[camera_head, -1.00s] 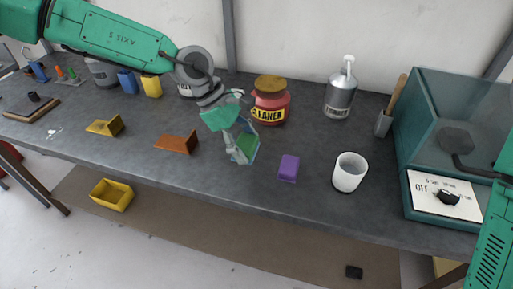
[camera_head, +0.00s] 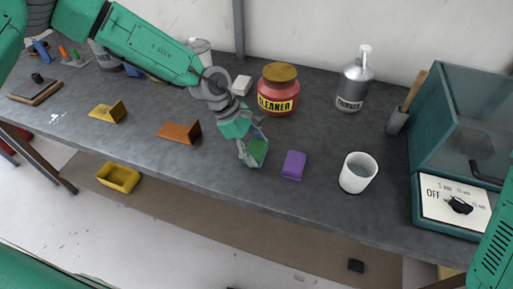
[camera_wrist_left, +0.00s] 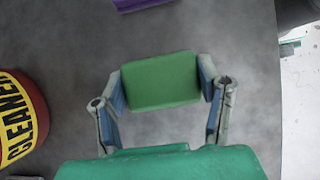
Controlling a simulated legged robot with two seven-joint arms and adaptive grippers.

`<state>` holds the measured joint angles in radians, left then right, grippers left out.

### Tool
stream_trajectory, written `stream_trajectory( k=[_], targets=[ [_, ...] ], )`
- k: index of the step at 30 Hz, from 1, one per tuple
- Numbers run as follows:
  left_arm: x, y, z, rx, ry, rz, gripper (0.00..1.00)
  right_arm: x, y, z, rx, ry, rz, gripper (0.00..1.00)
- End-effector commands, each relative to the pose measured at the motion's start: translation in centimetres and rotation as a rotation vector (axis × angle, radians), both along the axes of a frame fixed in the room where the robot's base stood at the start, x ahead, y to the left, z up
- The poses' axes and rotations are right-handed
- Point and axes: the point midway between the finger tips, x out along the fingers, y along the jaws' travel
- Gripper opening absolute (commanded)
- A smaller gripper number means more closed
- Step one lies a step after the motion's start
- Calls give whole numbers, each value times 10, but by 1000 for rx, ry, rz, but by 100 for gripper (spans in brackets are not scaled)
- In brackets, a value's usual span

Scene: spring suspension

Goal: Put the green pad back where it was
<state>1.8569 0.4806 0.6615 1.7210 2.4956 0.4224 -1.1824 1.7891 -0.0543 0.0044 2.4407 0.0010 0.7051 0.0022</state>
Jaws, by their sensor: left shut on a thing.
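The green pad (camera_head: 258,151) is in my left gripper (camera_head: 252,152), over the middle of the workbench. The left wrist view shows the green pad (camera_wrist_left: 160,82) between the two fingers of my left gripper (camera_wrist_left: 160,85), which are shut on its sides. In the head view the fingers partly cover the pad. I cannot tell how high it is above the bench. A purple pad (camera_head: 293,165) lies on the bench just right of the gripper. It also shows at the top of the left wrist view (camera_wrist_left: 140,4). My right gripper is not in view.
The red cleaner jar (camera_head: 278,97) stands behind the gripper. A white cup (camera_head: 357,172) is to the right. Orange (camera_head: 180,131) and yellow (camera_head: 108,111) holders are to the left. A white block (camera_head: 241,85) lies behind. The bench's front edge is near.

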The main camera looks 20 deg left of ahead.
Motion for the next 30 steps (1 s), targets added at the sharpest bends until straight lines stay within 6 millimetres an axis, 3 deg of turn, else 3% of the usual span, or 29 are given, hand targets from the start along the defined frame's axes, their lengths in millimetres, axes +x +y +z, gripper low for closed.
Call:
stream_trajectory(
  k=[10,11,12,23,30],
  targets=[
    [1,0,-7,-1,-2,1,32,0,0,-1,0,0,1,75],
    [1,0,-6,-1,-2,1,69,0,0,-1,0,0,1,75],
    [1,0,-6,-1,-1,0,80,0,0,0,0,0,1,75],
    [1,2,0,-1,-3,2,80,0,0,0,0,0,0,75],
    [3,24,37,-4,-6,5,80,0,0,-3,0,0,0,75]
  ],
)
